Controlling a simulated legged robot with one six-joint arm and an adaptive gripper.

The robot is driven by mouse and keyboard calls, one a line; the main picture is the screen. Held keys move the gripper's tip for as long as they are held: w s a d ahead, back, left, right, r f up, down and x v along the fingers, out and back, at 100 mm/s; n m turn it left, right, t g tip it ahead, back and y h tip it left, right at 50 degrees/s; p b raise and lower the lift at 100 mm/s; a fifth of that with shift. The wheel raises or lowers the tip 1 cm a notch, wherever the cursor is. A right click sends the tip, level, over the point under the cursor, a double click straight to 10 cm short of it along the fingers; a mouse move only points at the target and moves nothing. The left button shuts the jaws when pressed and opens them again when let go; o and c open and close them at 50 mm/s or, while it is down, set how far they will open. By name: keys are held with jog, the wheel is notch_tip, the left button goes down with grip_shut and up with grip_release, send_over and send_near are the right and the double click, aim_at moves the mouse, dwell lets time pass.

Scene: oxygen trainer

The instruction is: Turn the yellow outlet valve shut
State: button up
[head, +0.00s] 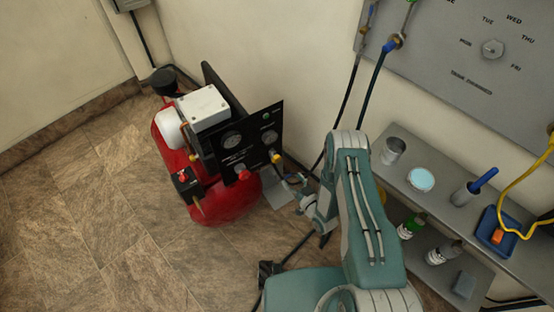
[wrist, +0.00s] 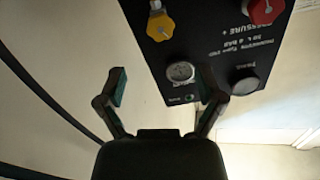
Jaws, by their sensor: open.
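The yellow outlet valve (head: 276,158) is a small knob at the lower right of the black panel (head: 262,122) on the red compressor (head: 230,203). In the wrist view the yellow valve (wrist: 160,27) is near the top, beyond my fingertips and apart from them. My gripper (wrist: 162,82) is open and empty, its two dark fingers spread wide, with a gauge (wrist: 180,71) showing between them on the panel (wrist: 215,50). In the head view my wrist is beside the compressor's right side, and the fingers are hard to make out there.
A red knob (head: 242,175) sits left of the yellow valve; it also shows in the wrist view (wrist: 264,11). Dark hoses run down the wall by the panel. A metal shelf (head: 450,212) with bottles and a cup stands at the right. The floor at the left is clear.

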aim_at(278, 160)
jog(key=x, duration=1)
jog(key=shift+w+a, duration=0.2)
jog(key=shift+c, duration=0.4)
jog(key=c, duration=1.1)
